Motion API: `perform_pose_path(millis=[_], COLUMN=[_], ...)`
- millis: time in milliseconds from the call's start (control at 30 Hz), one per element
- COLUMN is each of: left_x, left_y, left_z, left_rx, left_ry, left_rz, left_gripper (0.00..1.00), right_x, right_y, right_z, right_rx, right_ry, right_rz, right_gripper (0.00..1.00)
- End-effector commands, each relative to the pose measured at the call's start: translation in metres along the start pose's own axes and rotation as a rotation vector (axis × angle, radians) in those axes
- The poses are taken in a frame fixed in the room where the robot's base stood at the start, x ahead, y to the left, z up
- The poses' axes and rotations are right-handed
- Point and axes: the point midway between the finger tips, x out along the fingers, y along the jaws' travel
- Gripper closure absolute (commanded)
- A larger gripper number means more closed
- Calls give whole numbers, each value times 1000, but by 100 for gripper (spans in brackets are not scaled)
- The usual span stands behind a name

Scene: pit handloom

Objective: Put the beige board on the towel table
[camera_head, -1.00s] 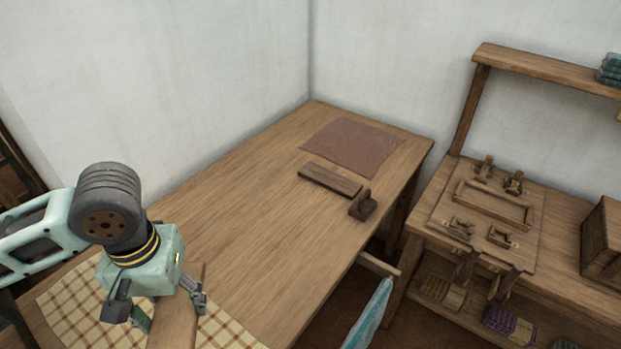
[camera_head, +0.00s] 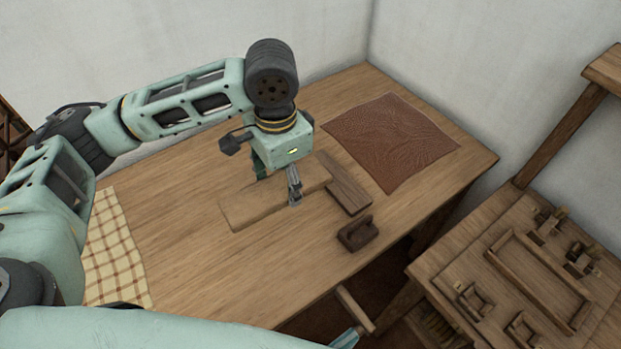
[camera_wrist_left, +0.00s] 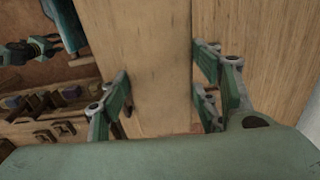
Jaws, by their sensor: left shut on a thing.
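The beige board (camera_head: 250,207) is a flat, light wooden plank in my left gripper (camera_head: 279,190). In the left wrist view the board (camera_wrist_left: 150,45) runs between the fingers, which are shut on its two sides. The board is over the middle of the wooden table (camera_head: 185,235), close to its surface; I cannot tell whether it touches. A checked cream towel (camera_head: 115,255) lies at the table's left end. My right gripper is not in view.
A dark brown plank (camera_head: 347,193) lies just right of the board's far end. A small brown handled block (camera_head: 356,233) stands near the front edge. A reddish-brown mat (camera_head: 392,142) covers the far right part. A workbench (camera_head: 440,268) with wooden fittings stands at the right.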

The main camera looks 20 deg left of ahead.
Motion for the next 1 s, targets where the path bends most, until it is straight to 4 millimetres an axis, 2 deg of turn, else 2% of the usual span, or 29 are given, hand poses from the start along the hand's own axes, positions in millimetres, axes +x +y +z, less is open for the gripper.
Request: perform_pose_path(millis=[300,600,800,1000], left_x=[24,54,68,82], left_y=[-17,-28,-32,-34], left_z=[-40,-65,-74,-75], left_rx=[603,1164,1423,1522], left_ry=[1,1,2,-1], left_rz=[4,3,0,1], left_gripper=[74,74,74,74], right_x=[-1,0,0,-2], right_y=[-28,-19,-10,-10], right_z=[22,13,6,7], right_rx=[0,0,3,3], right_ry=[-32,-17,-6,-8], right_rz=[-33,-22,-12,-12], right_gripper=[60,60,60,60])
